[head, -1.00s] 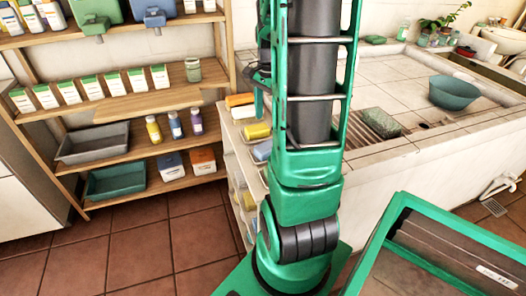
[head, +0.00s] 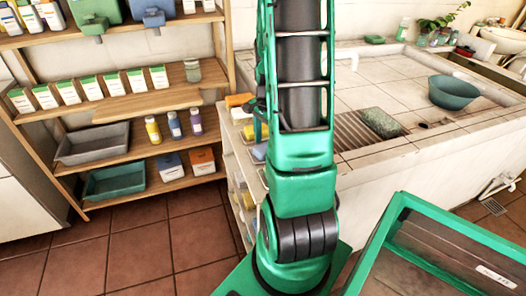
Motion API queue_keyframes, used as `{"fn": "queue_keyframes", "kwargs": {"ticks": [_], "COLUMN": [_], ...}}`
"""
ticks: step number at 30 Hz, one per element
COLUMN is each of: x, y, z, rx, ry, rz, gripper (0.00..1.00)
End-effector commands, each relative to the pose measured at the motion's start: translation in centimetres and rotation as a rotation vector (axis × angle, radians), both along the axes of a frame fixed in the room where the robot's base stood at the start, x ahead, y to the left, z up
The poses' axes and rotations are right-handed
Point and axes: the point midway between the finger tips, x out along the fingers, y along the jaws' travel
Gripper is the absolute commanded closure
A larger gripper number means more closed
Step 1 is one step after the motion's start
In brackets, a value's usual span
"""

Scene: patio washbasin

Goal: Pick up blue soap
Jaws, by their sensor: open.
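A blue soap (head: 259,152) lies on the narrow side shelf beside the basin, partly hidden by my arm. My gripper (head: 257,131) shows only in part at the left edge of my arm, just above the blue soap in the picture. It is open, and I see nothing held in it. The fingertips are small and partly hidden, so I cannot tell whether they touch the soap.
An orange soap (head: 238,100) lies farther back on the same shelf. A wooden rack (head: 140,105) with bottles, boxes and trays stands left. The tiled basin counter (head: 385,75) holds a green bowl (head: 454,92) and a sponge (head: 380,122). Tiled floor is clear at front left.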

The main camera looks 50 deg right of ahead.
Motion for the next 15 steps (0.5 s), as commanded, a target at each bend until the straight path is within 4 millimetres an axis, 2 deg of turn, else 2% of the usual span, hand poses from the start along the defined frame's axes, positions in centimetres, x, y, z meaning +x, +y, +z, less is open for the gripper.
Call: {"fn": "queue_keyframes", "kwargs": {"ticks": [7, 8, 13, 14, 15], "x": [0.00, 0.00, 0.03, 0.04, 0.05], "y": [0.01, 0.01, 0.01, 0.00, 0.01], "z": [-0.23, -0.23, -0.21, -0.21, -0.20], "rx": [0.000, 0.000, 0.000, 0.000, 0.000], "ry": [0.000, 0.000, -0.001, -0.001, -0.001], "rz": [0.000, 0.000, 0.001, 0.001, 0.001], "gripper": [0.38, 0.40, 0.81, 0.87, 0.87]}}
